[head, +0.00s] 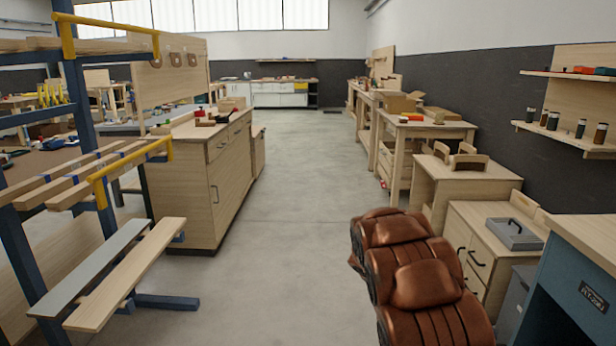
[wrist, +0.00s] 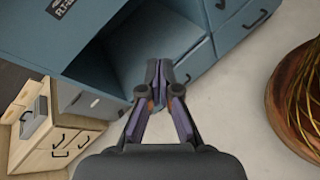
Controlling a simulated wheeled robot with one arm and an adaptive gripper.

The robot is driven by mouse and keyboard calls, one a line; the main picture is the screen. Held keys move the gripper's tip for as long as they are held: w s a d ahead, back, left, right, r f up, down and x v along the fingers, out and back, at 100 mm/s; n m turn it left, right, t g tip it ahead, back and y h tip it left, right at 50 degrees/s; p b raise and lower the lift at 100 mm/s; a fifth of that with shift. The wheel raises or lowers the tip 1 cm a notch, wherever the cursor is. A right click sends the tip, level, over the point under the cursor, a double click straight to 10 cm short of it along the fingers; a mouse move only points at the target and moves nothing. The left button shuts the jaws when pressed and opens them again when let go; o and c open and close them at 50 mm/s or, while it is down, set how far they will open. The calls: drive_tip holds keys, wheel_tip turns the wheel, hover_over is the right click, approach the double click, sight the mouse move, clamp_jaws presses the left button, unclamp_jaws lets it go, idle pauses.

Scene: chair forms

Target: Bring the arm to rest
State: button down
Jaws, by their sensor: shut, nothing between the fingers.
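My gripper (wrist: 160,90) shows in the wrist view, reaching up from the bottom edge. Its two fingers come together at the tips and hold nothing. Behind the fingertips is the open front of a blue cabinet (wrist: 140,42), with concrete floor below and to the right. I cannot tell the exact gap between the fingertips and the cabinet. In the head view neither the gripper nor the arm shows.
A brown leather chair (head: 415,278) stands at the lower right in the head view. The blue cabinet (head: 575,285) and a low wooden cabinet (head: 485,245) are beside it. A blue rack with planks (head: 130,270) is at left. The middle aisle (head: 290,180) is clear.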

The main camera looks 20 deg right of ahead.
drive_tip(key=s+a+r+m+t+y+p, duration=0.1)
drive_tip(key=s+a+r+p, duration=0.4)
drive_tip(key=a, duration=0.7)
drive_tip(key=s+a+r+m+t+y+p, duration=0.2)
drive_tip(key=s+a+r+y+p, duration=0.3)
drive_tip(key=a+r+p, duration=0.4)
drive_tip(key=s+a+r+m+t+y+p, duration=0.1)
drive_tip(key=s+a+r+t+y+p, duration=0.3)
drive_tip(key=a+r, duration=0.9)
drive_tip(key=s+a+p, duration=0.2)
drive_tip(key=s+p, duration=0.1)
drive_tip(key=shift+s+a, duration=0.25)
drive_tip(key=shift+a, duration=0.05)
drive_tip(key=shift+d+m, duration=0.15)
drive_tip(key=shift+m, duration=0.15)
